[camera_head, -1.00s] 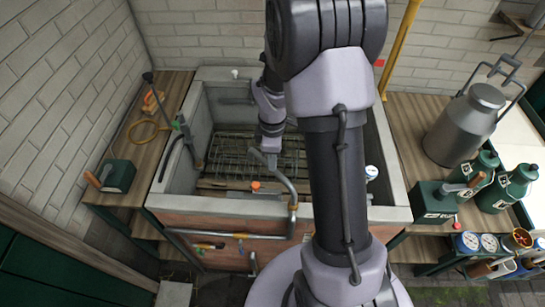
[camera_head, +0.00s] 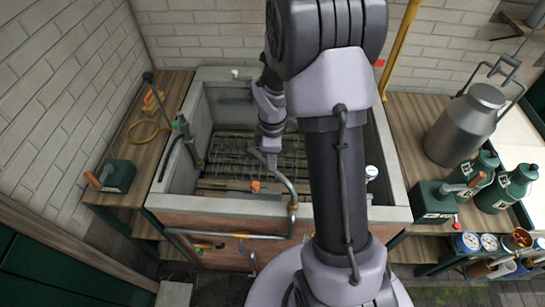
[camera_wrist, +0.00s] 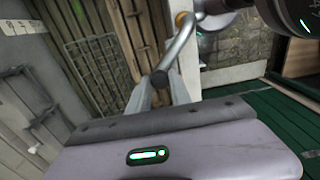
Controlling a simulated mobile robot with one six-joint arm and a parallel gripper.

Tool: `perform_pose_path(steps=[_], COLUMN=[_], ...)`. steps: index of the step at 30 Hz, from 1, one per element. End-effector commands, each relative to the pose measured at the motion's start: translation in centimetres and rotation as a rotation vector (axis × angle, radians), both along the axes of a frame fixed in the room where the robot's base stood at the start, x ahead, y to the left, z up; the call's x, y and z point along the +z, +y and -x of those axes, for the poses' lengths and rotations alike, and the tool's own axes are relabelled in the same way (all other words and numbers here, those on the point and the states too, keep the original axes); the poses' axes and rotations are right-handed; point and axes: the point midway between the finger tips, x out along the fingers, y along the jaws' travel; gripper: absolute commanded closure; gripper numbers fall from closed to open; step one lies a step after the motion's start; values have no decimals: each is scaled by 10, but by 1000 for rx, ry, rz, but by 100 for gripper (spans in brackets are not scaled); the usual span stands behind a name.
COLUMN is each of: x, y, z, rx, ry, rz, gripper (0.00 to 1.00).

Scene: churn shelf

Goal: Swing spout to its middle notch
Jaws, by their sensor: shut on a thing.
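The spout (camera_head: 284,182) is a bent grey metal pipe. It rises from the front rim of the stone trough and reaches back over the basin. My gripper (camera_head: 267,152) is low over the trough, at the spout's free end; my arm partly hides this in the head view. In the wrist view, the spout (camera_wrist: 180,45) runs down between the two fingers of my gripper (camera_wrist: 160,92), and its dark round end shows there. The fingers are shut on it. The notches cannot be made out.
The trough (camera_head: 205,205) has raised stone walls around a slatted rack (camera_head: 230,165). An orange knob (camera_head: 255,186) sits near its front rim. A milk churn (camera_head: 464,125) and green bottles (camera_head: 507,188) stand on the right bench. A hose (camera_head: 150,132) lies on the left bench.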

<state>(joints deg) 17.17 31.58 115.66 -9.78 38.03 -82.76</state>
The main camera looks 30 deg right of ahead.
Motion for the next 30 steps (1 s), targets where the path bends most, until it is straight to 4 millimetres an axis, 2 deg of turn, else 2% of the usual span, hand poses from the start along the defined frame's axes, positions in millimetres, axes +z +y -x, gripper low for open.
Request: perform_pose_path(steps=[8,30], x=[0,0], y=[-10,-65], z=[-2,8], rx=[-90,-652], ry=[-1,-3], rz=[1,1], gripper=[100,100])
